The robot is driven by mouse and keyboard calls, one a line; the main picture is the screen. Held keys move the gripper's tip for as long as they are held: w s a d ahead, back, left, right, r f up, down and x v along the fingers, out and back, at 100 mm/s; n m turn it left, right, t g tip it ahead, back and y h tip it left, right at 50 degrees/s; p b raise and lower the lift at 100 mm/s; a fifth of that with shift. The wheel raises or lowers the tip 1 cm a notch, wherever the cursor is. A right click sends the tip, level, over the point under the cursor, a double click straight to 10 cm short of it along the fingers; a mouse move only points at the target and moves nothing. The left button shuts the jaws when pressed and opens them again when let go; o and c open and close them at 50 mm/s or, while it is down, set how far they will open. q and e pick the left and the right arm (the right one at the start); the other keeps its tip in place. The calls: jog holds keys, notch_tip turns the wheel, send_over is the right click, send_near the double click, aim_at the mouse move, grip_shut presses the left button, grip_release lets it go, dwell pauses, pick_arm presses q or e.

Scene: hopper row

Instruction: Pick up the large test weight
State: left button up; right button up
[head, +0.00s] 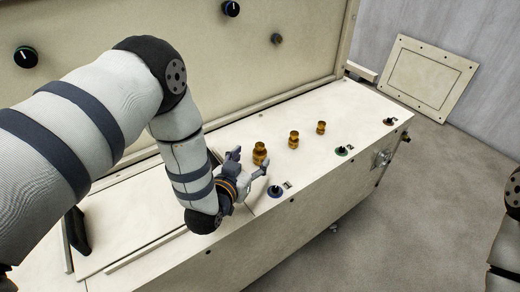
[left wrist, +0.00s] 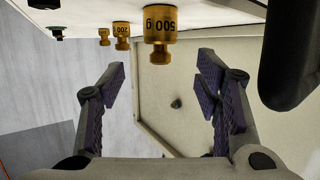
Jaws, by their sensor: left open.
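The large test weight (head: 260,153) is a brass cylinder with a knob on top, standing upright on the cream bench top. In the left wrist view, which is upside down, it reads "500 g" (left wrist: 160,24). My left gripper (head: 250,163) is open and empty, low over the bench right beside this weight. In the left wrist view the fingers (left wrist: 160,80) are spread, with the weight lined up between them and just ahead of the tips. I cannot tell whether anything touches. My right gripper is out of sight; only part of the right arm shows.
A medium brass weight (head: 294,139) and a small one (head: 321,127) stand in a row beyond the large one. Dark knobs, one with a blue ring (head: 275,191), line the bench's front edge. A cream panel (head: 418,77) leans on the grey wall.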

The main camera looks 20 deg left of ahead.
aim_at(258, 150)
pick_arm(q)
jog(key=b+x, duration=0.1)
jog(key=x, duration=0.6)
jog(key=shift+r, duration=0.15)
jog(key=shift+w, duration=0.4)
jog(key=shift+r, duration=0.15)
grip_shut()
